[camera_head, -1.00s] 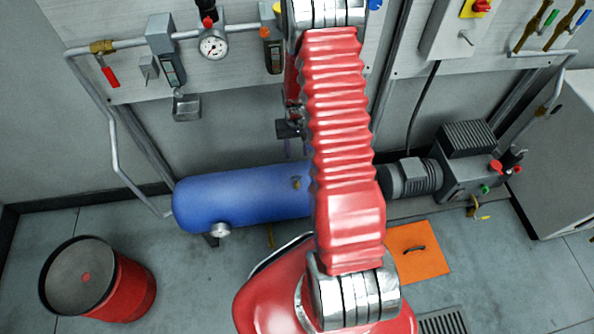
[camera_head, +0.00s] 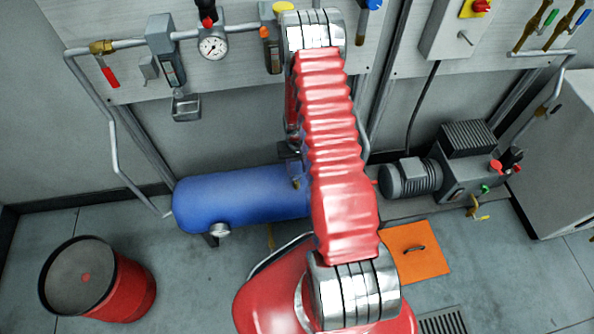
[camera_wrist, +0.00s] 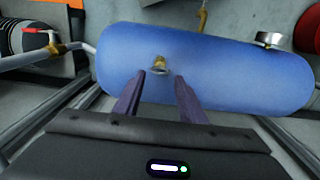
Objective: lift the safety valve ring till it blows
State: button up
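The blue air tank (camera_head: 240,195) lies on its side near the floor, partly behind my arm. In the wrist view the tank (camera_wrist: 225,70) fills the upper middle. The small brass safety valve (camera_wrist: 159,61) stands on its side facing me, with what looks like a ring (camera_wrist: 158,72) at its near end. My gripper (camera_wrist: 159,76) is open, its two purple fingers apart. The fingertips appear either side of the ring in the picture; I cannot tell how deep they reach or whether they touch it. In the head view my arm largely hides the gripper and valve.
A red drum (camera_head: 125,288) stands at the left. The compressor motor (camera_head: 410,178) is right of the tank. A wall panel above carries a pressure gauge (camera_head: 212,47) and pipework. An orange plate (camera_head: 415,258) lies on the floor.

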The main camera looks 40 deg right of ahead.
jog(key=shift+f, duration=1.4)
jog(key=shift+c, duration=0.3)
grip_shut()
